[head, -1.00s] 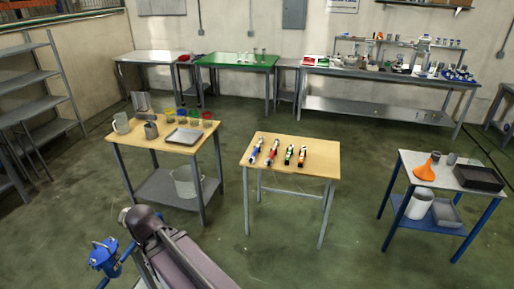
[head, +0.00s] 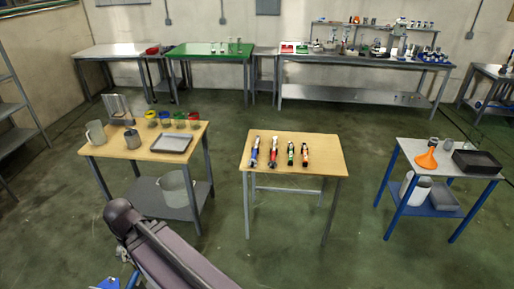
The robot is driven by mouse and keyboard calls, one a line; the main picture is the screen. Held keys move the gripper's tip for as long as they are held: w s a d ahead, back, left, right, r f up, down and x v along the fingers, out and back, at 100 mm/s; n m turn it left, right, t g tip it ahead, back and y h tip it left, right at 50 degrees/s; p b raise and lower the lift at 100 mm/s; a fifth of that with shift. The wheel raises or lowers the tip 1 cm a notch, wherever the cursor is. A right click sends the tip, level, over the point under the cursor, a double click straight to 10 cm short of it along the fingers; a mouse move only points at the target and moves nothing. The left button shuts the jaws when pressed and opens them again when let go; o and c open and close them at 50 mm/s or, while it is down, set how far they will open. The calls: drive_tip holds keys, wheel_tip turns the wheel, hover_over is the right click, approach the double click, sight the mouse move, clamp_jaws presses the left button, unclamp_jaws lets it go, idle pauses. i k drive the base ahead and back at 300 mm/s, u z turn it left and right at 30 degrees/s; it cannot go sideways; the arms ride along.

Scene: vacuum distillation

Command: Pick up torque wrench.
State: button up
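Several short hand tools lie side by side on the small wooden-topped table in the middle (head: 320,165). From left to right they are a blue-and-red tool (head: 254,152), a red tool with a silver end (head: 273,151), a green-and-dark tool (head: 291,154) and an orange-red-and-dark tool (head: 305,155). They are too small for me to tell which is the torque wrench. My dark arm link (head: 170,252) crosses the lower left, in front of and apart from the tables. My gripper's fingers do not show; only a sliver of a blue part of mine is at the bottom edge.
A left table (head: 150,152) holds beakers, a tray and coloured-rim cups, with a bucket (head: 177,188) below. A blue-legged cart (head: 415,150) at right holds an orange funnel (head: 427,159) and a black tray (head: 477,161). Open floor separates the tables. Benches line the back wall.

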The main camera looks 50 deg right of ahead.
sight(258, 137)
drive_tip(key=z, duration=0.35)
drive_tip(key=i, duration=0.7)
drive_tip(key=z, duration=1.05)
drive_tip(key=i, duration=0.8)
drive_tip(key=z, duration=0.55)
